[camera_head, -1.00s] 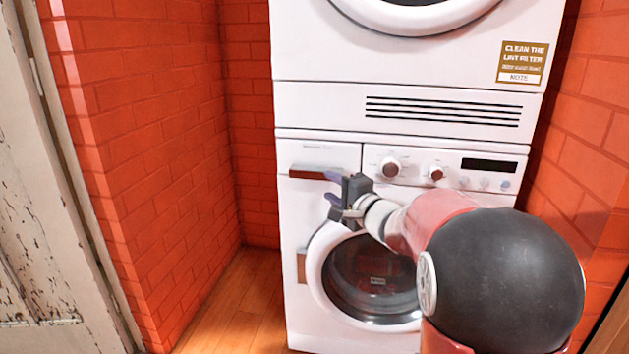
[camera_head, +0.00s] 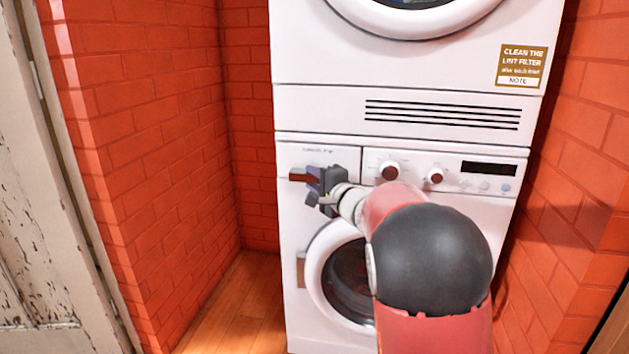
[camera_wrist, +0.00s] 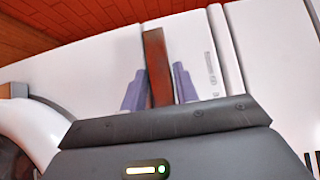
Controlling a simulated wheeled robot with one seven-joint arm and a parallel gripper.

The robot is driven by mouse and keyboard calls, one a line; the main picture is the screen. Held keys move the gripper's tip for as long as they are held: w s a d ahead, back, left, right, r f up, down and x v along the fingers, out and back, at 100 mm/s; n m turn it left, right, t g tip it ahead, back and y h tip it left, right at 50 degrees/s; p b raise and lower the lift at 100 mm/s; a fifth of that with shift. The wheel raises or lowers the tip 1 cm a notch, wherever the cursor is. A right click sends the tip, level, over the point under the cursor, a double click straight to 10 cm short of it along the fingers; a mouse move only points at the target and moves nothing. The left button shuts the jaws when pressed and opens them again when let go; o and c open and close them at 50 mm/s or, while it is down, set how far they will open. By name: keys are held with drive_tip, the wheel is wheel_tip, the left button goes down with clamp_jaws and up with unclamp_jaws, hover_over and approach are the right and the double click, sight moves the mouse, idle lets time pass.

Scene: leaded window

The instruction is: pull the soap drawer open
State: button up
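The soap drawer (camera_head: 335,155) is the white panel at the upper left of the lower washing machine. It looks flush with the machine's front. Its reddish-brown bar handle (camera_head: 299,177) sticks out at the left, and my gripper hides the handle's right part. In the wrist view the handle (camera_wrist: 158,65) runs between the two purple fingers of my gripper (camera_wrist: 160,88). The fingers are open, one on each side of the handle, with narrow gaps showing. In the head view my gripper (camera_head: 314,180) is right at the handle.
The round washer door (camera_head: 318,275) is below my gripper. Knobs (camera_head: 389,171) and a dark display are right of the drawer. A dryer (camera_head: 300,45) stands on top. Brick walls (camera_head: 140,140) flank the machines, with free floor (camera_head: 235,310) at the lower left.

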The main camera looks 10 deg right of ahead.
clamp_jaws()
drive_tip(key=s+a, duration=0.3)
drive_tip(key=s, duration=0.4)
drive_tip(key=s+a, duration=0.2)
drive_tip(key=s, duration=0.6)
drive_tip(key=shift+a+f, duration=0.25)
drive_tip(key=shift+a, duration=0.15)
drive_tip(key=shift+s, duration=0.1)
drive_tip(key=shift+o, duration=1.1)
unclamp_jaws()
drive_tip(key=shift+o, duration=0.3)
drive_tip(key=shift+r, duration=0.1)
drive_tip(key=p+v, duration=0.1)
drive_tip(key=v, duration=0.6)
drive_tip(key=shift+s+d, duration=0.15)
drive_tip(key=shift+s, duration=0.2)
